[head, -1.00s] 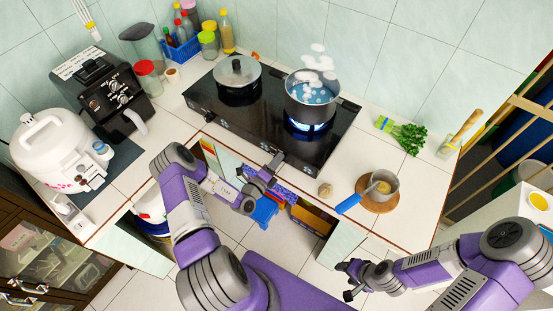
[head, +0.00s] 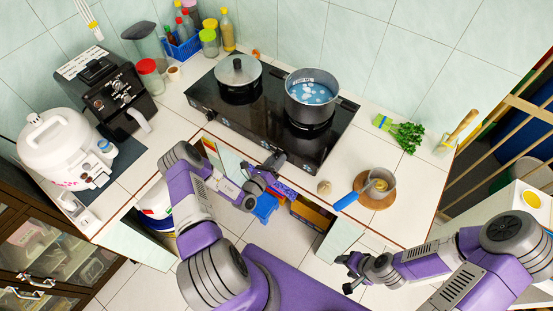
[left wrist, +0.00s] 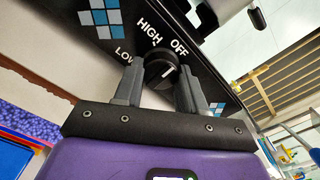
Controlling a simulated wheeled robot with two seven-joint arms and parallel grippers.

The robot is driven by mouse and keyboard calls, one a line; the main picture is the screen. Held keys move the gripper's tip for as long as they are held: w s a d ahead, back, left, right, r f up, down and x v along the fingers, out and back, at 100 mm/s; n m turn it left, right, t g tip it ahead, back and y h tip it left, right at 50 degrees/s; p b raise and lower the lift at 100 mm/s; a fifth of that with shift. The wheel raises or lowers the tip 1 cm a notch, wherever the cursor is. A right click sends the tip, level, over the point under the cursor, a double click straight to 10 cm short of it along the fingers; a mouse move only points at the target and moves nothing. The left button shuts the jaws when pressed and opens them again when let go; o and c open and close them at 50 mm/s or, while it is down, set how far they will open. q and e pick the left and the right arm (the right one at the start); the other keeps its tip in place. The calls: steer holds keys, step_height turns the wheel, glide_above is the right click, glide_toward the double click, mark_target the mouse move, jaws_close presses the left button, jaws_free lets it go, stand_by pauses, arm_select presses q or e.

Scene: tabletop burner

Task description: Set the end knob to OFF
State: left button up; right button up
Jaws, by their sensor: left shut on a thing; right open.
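The stove (head: 255,118) is a black two-burner hob on the counter. Its end knob (left wrist: 160,66) is round and black with a white mark, and shows in the left wrist view beside the printed words LOW, HIGH and OFF. The mark lies on the side towards OFF (left wrist: 179,47). My left gripper (left wrist: 160,82) is shut on the knob, one finger on each side; the head view shows it at the stove's front edge (head: 274,166). No flame shows under the open pot (head: 311,98). My right gripper (head: 347,272) is open and empty, away from the stove.
A lidded pot (head: 238,78) stands on the left burner. A blue-handled saucepan (head: 366,188) rests on a round wooden board right of the stove, near garlic (head: 324,187) and greens (head: 404,135).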

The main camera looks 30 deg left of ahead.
stand_by(0.3)
arm_select(q)
steer(key=o, duration=1)
steer(key=shift+o, duration=0.2)
steer(key=s, duration=0.7)
steer(key=shift+s+a, duration=0.25)
steer(key=shift+a, duration=0.1)
